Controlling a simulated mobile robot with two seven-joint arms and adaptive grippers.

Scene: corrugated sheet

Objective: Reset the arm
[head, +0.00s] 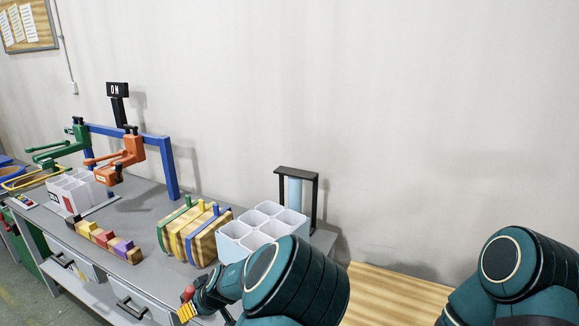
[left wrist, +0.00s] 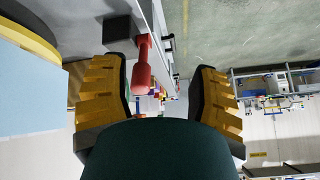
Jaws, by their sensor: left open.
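My left arm (head: 295,285) is dark teal and bends in front of the table's near edge in the head view. My left gripper (head: 187,312) is partly visible at the bottom, its yellow finger pad low by the drawer front. In the left wrist view my left gripper (left wrist: 160,95) has its two yellow ridged fingers spread wide. A red, handle-like object (left wrist: 143,68) appears between them, nearer the left finger; whether it touches is unclear, but the fingers are not closed on it. My right arm (head: 525,275) shows at the lower right of the head view; its gripper is out of frame.
A white multi-compartment bin (head: 233,233) stands on the grey table beside a wooden block with coloured strips (head: 176,238). A row of coloured blocks (head: 103,237) lies left.

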